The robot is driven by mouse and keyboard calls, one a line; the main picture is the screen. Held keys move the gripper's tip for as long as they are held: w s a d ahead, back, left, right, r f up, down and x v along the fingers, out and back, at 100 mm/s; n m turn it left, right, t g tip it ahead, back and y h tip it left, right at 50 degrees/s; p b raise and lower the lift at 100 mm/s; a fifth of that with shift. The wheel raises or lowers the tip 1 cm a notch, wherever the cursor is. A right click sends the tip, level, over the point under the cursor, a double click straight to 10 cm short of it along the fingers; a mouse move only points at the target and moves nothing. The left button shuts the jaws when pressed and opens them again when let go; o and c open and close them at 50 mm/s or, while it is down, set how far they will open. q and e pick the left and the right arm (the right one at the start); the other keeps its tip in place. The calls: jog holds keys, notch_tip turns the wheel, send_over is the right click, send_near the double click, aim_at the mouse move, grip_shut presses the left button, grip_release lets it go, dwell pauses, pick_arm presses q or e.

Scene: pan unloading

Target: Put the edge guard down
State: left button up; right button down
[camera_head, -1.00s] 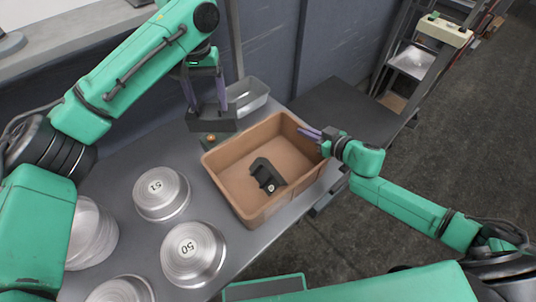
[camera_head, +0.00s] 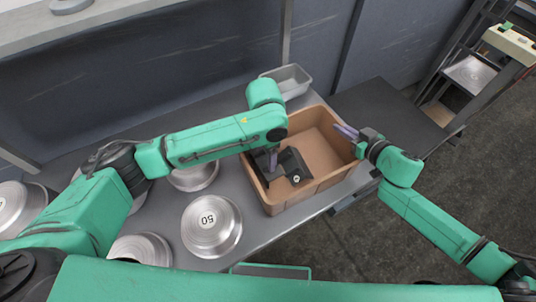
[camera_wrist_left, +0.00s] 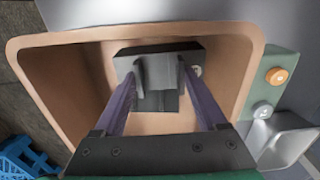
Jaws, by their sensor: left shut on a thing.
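My left gripper (camera_head: 271,160) reaches down into the brown bin (camera_head: 322,186) at its left side. It is shut on a dark edge guard, which shows between the purple fingers in the left wrist view (camera_wrist_left: 158,74). In the head view the arm and gripper partly hide it.
A grey metal loaf pan (camera_head: 289,82) stands behind the bin. Several round metal pans, one marked 50 (camera_head: 211,226), stand to the left and front on the grey table. A dark surface (camera_head: 385,118) lies right of the bin. The bin's right half is bare.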

aim_at(266, 161)
pick_arm(q)
jog(key=shift+f, duration=0.5)
jog(key=shift+f, duration=0.1)
jog(key=o, duration=1.3)
jog(key=shift+o, duration=0.2)
notch_tip(266, 161, up, 12)
pick_arm(e)
jog(key=c, duration=1)
grip_release()
